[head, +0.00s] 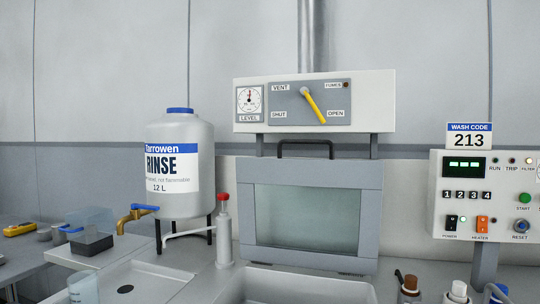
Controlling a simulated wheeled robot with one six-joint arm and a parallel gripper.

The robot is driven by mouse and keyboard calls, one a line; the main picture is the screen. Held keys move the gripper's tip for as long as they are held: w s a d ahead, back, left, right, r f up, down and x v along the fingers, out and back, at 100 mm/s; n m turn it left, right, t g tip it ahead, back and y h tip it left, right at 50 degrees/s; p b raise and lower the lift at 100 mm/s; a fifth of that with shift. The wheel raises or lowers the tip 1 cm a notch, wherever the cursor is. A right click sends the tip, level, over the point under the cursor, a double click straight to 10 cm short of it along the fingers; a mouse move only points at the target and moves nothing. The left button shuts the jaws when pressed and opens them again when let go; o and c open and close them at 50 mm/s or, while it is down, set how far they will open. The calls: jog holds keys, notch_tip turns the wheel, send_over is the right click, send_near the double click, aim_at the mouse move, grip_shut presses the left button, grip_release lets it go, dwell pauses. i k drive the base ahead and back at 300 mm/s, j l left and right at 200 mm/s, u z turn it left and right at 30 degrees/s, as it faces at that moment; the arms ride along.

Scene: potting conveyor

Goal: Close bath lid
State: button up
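The bath lid (312,215) is a grey-framed panel with a pale green window and a black handle (306,143) along its top edge. It stands raised, nearly upright, behind the bath (243,288), a light grey basin at the bottom middle. The bath's opening is uncovered, and its near part is cut off by the picture's bottom edge. My gripper is not in view.
A vent panel (315,117) with a yellow lever stands above the lid. A rinse tank (179,205) with a brass tap and a red-topped post (223,235) are left. A control box (485,195) is right; bottles (410,287) stand at the front right.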

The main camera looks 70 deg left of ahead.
aim_at(367, 176)
jog(key=k+u, duration=0.1)
jog(key=u, duration=1.5)
jog(key=l+u, duration=1.1)
jog(key=l, duration=0.25)
jog(key=k+l, duration=0.15)
jog(key=l, duration=0.15)
